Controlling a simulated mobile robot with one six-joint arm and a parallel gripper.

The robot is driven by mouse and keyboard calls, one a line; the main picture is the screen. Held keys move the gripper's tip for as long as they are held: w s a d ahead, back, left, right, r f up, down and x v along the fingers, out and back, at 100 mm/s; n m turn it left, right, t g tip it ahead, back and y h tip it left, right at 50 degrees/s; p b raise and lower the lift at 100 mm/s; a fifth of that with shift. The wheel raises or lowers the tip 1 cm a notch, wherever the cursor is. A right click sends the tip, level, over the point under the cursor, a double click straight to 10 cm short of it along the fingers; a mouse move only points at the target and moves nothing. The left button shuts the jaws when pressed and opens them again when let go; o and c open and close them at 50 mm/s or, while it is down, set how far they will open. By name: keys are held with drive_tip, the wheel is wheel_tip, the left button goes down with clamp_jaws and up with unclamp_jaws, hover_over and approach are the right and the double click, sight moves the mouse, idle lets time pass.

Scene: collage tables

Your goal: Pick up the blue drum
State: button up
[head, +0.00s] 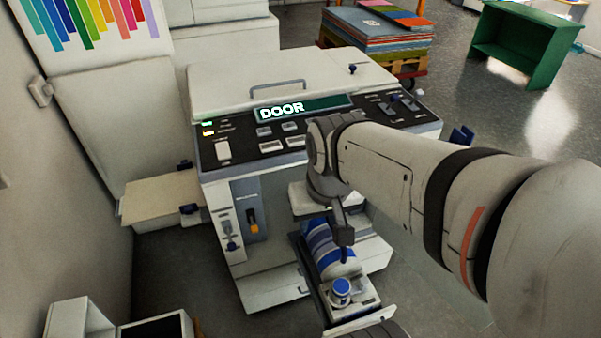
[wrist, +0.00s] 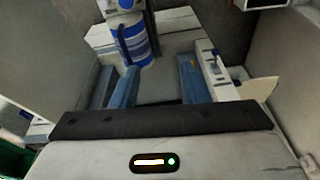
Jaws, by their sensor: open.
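The blue drum (head: 325,243) is a cylinder with blue and white bands. It sits in a pulled-out carriage (head: 372,317) low at the front of the printing machine, partly hidden by my gripper in the head view. In the wrist view the drum (wrist: 137,45) is at the upper left, beyond the left finger. My gripper (head: 343,240) appears over the drum in the head view. In the wrist view the gripper (wrist: 158,82) has its two bluish fingers wide apart with nothing between them. Whether a finger touches the drum is unclear.
The machine (head: 300,90) has a lit panel reading DOOR (head: 282,110). A side tray (head: 165,197) juts out on its left. White boxes (head: 75,320) stand at the lower left. A pallet of coloured sheets (head: 375,30) and a green stand (head: 520,45) are behind, with open floor nearby.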

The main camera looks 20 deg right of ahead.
drive_tip(key=w+d+f+m+g+y+b, duration=0.1)
drive_tip(key=w+d+f+m+y+b, duration=0.15)
drive_tip(key=f+m, duration=0.55)
drive_tip(key=m+t+y+b, duration=0.1)
drive_tip(key=m+y+b, duration=0.25)
drive_tip(key=m, duration=1.65)
hover_over(337, 258)
drive_tip(key=s, duration=0.2)
wheel_tip(337, 258, down, 10)
drive_tip(key=w+d+f+m+t+b, duration=0.1)
drive_tip(key=d+f+m+t+b, duration=0.1)
drive_tip(key=d+f+m, duration=0.45)
drive_tip(key=shift+m, duration=0.95)
drive_tip(key=w+a+f, duration=0.1)
drive_tip(key=w+a+f+b, duration=0.1)
drive_tip(key=a+f, duration=0.1)
drive_tip(key=w+a+f+b, duration=0.1)
drive_tip(key=a+f, duration=0.1)
drive_tip(key=shift+w+a, duration=0.1)
drive_tip(key=shift+a, duration=0.05)
drive_tip(key=shift+r, duration=0.1)
drive_tip(key=shift+c, duration=0.3)
clamp_jaws()
drive_tip(key=shift+r, duration=0.1)
